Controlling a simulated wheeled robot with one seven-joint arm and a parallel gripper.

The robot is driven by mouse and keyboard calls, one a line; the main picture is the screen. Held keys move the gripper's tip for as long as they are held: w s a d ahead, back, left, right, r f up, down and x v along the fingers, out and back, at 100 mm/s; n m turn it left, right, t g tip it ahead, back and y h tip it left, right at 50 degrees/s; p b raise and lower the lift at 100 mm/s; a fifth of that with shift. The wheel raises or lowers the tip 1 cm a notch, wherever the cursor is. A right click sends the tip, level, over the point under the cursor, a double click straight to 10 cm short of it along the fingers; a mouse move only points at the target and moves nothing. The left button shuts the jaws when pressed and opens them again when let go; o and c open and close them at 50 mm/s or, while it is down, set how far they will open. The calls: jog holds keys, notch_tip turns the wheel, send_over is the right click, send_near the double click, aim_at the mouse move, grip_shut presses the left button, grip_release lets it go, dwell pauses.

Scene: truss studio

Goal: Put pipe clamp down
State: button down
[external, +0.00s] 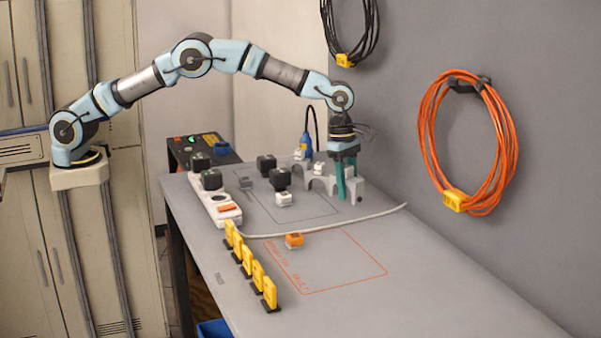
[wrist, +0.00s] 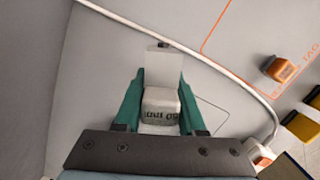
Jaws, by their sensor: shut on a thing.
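My gripper (external: 345,182) is low over the far right part of the table in the external view. In the wrist view its two green fingers (wrist: 161,88) are shut on the pipe clamp (wrist: 161,104), a pale grey piece with dark lettering and an upright plate. In the external view the grey clamp (external: 359,187) shows beside and behind the fingers, partly hidden by them. It is upright, at or just above the tabletop; I cannot tell whether it touches.
A white cable (external: 330,232) crosses the table (external: 440,270) in front of my gripper. A white power strip (external: 215,203), black plugs, white blocks and an orange block (external: 294,240) lie to the left. Yellow pieces (external: 257,275) line the left edge. The grey wall (external: 400,60) is close on the right.

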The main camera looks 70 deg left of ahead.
aim_at(348, 217)
jog(key=shift+f+p, duration=0.5)
jog(key=shift+f, duration=1.6)
jog(key=shift+f, duration=0.2)
jog(key=c, duration=0.5)
grip_release()
jog(key=r, duration=0.4)
jog(key=a+r+b, duration=0.1)
jog(key=r, duration=0.3)
jog(key=r+b, duration=0.1)
jog(key=r, duration=0.3)
jog(key=shift+s+a+r, duration=0.15)
jog(key=shift+s+a, duration=0.15)
jog(key=shift+s, duration=0.1)
